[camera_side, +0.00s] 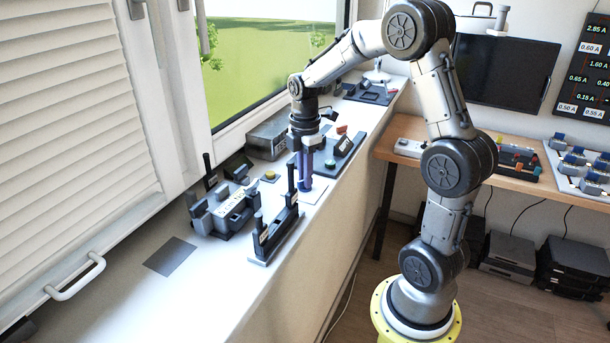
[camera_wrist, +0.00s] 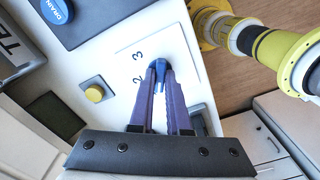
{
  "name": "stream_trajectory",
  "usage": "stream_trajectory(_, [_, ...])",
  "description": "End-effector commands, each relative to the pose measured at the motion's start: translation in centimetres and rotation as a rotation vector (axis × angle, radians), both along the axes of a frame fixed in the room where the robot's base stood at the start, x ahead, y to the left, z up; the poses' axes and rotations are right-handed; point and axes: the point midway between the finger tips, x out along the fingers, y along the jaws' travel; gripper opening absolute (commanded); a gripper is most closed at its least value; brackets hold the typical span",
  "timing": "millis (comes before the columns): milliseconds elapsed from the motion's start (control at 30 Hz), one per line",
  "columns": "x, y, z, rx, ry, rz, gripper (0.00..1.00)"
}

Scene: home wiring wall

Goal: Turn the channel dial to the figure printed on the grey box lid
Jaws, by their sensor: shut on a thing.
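A blue channel dial (camera_wrist: 160,65) sits on a white plate (camera_wrist: 182,42) in the wrist view. The figures 2 and 3 are printed beside it; other marks are hidden by my fingers. My gripper (camera_wrist: 161,76) is shut on the dial, its purple fingers on both sides. In the side view my gripper (camera_side: 305,183) points straight down at the white plate (camera_side: 314,194) on the sill, and the dial is hidden. A grey box (camera_side: 268,136) stands by the window, with lettering too small to read. Part of a grey lettered thing (camera_wrist: 14,50) shows in the wrist view.
A yellow button (camera_wrist: 94,94) and a blue DRAIN button (camera_wrist: 57,10) are near the dial. Dark fixtures with upright posts (camera_side: 277,232) and a grey clamp-like unit (camera_side: 225,210) crowd the sill in front. The nearer sill around a grey patch (camera_side: 171,256) is clear.

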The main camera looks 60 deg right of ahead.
Motion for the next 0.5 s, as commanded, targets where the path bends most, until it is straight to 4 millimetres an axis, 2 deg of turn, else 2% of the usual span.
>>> stream_trajectory(367, [0.09,-0.03,0.25,-0.002,-0.005,0.003,0.0])
stream_trajectory(400, [0.09,-0.03,0.25,-0.002,-0.005,0.003,0.2])
stream_trajectory(500, [0.07,-0.02,0.19,-0.001,-0.004,0.003,0.38])
